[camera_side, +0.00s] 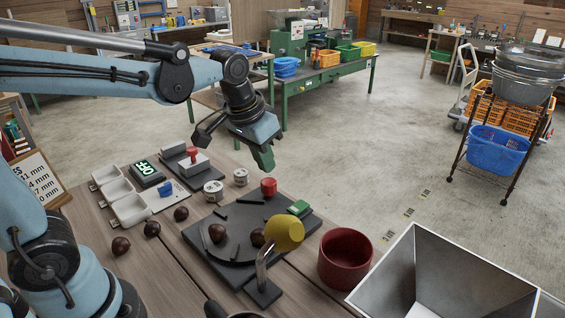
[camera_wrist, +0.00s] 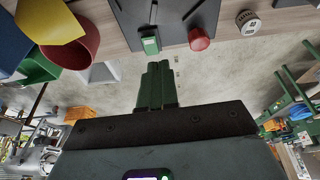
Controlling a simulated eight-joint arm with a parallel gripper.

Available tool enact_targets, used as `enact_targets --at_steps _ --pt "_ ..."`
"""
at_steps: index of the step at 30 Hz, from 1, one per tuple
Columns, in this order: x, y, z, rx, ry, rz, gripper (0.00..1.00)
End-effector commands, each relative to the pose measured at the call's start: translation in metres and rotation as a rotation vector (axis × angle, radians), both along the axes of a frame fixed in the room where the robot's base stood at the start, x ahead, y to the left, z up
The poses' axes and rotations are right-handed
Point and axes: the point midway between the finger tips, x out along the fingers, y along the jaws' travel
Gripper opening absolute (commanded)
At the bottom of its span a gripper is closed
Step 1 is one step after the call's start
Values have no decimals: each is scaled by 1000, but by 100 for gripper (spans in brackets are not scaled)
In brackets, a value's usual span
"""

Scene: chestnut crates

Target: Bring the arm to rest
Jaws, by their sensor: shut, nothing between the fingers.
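My gripper (camera_side: 264,160) hangs over the far side of the workbench, shut and empty, with its green fingers pointing down. In the wrist view the green fingers (camera_wrist: 155,80) are together with nothing between them. It is apart from everything below, above and beyond the dark plate (camera_side: 205,262) with its round disc. A red knob (camera_side: 268,187) and a green block (camera_side: 299,208) are at the plate's far side.
A yellow cup (camera_side: 285,234) on a bent metal post stands at the plate's right. A red bowl (camera_side: 345,258) and a metal hopper (camera_side: 440,270) are farther right. White trays (camera_side: 130,208), cans (camera_side: 213,191) and a lit green display (camera_side: 147,172) are left. Air around my gripper is clear.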

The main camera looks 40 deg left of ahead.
Motion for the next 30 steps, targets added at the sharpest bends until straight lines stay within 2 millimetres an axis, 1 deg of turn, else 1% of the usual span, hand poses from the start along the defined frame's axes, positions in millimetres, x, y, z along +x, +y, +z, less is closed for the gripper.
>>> enact_targets --at_steps 1,6,12,18,30 --pt "-12 3 0 1 -30 2 0" --pt "-42 10 -3 3 -137 2 0" --pt "-68 15 -15 10 -245 5 0" --pt "-79 18 -23 14 -300 4 0" --pt "-79 18 -23 11 -305 10 0"
